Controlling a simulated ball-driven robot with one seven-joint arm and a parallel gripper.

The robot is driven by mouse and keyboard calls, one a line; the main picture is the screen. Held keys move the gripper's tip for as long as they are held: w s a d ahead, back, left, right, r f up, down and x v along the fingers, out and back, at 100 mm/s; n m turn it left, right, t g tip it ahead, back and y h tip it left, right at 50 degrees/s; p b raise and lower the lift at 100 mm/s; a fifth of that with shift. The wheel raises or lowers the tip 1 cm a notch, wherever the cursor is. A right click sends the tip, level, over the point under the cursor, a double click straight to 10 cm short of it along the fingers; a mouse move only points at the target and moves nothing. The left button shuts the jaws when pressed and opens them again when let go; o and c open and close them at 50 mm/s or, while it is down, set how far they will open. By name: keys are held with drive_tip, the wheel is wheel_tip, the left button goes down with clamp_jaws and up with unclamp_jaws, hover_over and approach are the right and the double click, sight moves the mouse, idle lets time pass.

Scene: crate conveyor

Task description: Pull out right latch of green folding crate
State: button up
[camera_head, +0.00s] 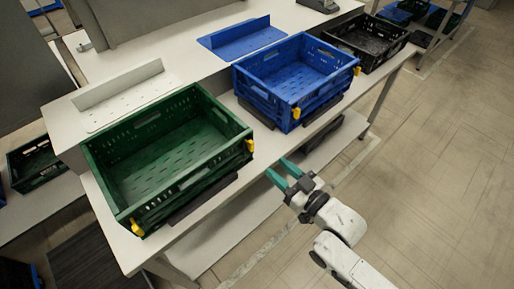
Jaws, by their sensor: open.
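The green folding crate (205,179) stands open and empty on the white bench at the left. A yellow latch, the right one (249,146), shows at the right end of its near side. Another yellow latch, the left one (137,227), shows at the near side's left end. My gripper (279,172), with teal fingers, is open and empty. In the picture it is a little below and to the right of the right latch, apart from the crate. Its exact distance from the latch cannot be told from this one view.
A blue crate (286,115) with yellow latches stands to the right on the same bench (110,243). A black crate (395,37) stands farther right. Flat plates with raised backs, one white (125,107) and one blue (243,42), lie behind the crates. The floor at right is clear.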

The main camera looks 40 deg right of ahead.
sight(253, 147)
drive_tip(key=w+p, duration=0.1)
drive_tip(key=w, duration=0.8)
drive_tip(key=shift+w+d, duration=0.15)
drive_tip(key=shift+w, duration=0.05)
drive_tip(key=shift+c, duration=0.4)
clamp_jaws()
